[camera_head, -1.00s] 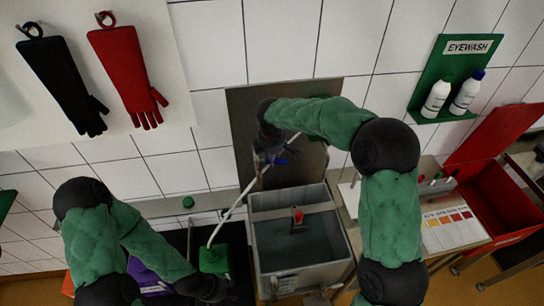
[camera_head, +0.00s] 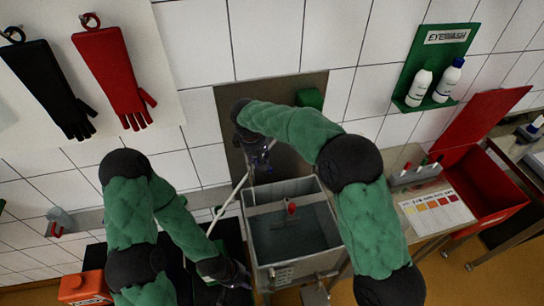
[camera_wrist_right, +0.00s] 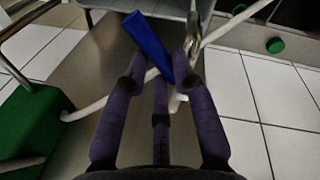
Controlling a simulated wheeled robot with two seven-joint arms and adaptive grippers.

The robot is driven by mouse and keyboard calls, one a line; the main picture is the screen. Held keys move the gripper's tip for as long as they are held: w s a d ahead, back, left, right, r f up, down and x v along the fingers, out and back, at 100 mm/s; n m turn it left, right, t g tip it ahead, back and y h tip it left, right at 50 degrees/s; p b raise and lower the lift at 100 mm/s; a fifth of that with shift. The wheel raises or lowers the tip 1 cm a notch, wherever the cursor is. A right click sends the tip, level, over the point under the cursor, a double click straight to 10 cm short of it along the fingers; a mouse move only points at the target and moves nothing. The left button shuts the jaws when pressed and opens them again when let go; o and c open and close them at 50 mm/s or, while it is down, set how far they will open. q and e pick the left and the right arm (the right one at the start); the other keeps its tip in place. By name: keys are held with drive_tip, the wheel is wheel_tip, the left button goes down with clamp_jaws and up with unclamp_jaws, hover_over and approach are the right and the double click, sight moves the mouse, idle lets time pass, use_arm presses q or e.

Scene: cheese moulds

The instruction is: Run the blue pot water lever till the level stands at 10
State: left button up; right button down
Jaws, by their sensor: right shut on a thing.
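The grey water tank (camera_head: 322,236) stands in the middle of the head view, with dark water and a red marker (camera_head: 291,208) in it. Its level figures are too small to read. My right gripper (camera_head: 260,158) is at the steel panel behind the tank. In the right wrist view the blue lever (camera_wrist_right: 146,42) lies slantwise between the fingers of this gripper (camera_wrist_right: 165,85), which is shut on it. A white hose (camera_head: 229,203) runs down to the left from there. My left gripper (camera_head: 238,284) is low, left of the tank; its fingertips are unclear.
A green block (camera_head: 309,97) is on the steel panel (camera_head: 225,110). A red open bin (camera_head: 487,190) and a colour chart (camera_head: 437,212) are at the right. A grey can (camera_head: 60,220) and an orange container (camera_head: 84,286) are at the left. Gloves hang on the wall.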

idle(0.5)
drive_tip(key=c, duration=1)
unclamp_jaws()
wheel_tip(320, 180, up, 12)
drive_tip(key=s+a, duration=0.1)
drive_tip(key=s, duration=0.1)
drive_tip(key=shift+a, duration=0.3)
drive_tip(key=shift+f, duration=0.1)
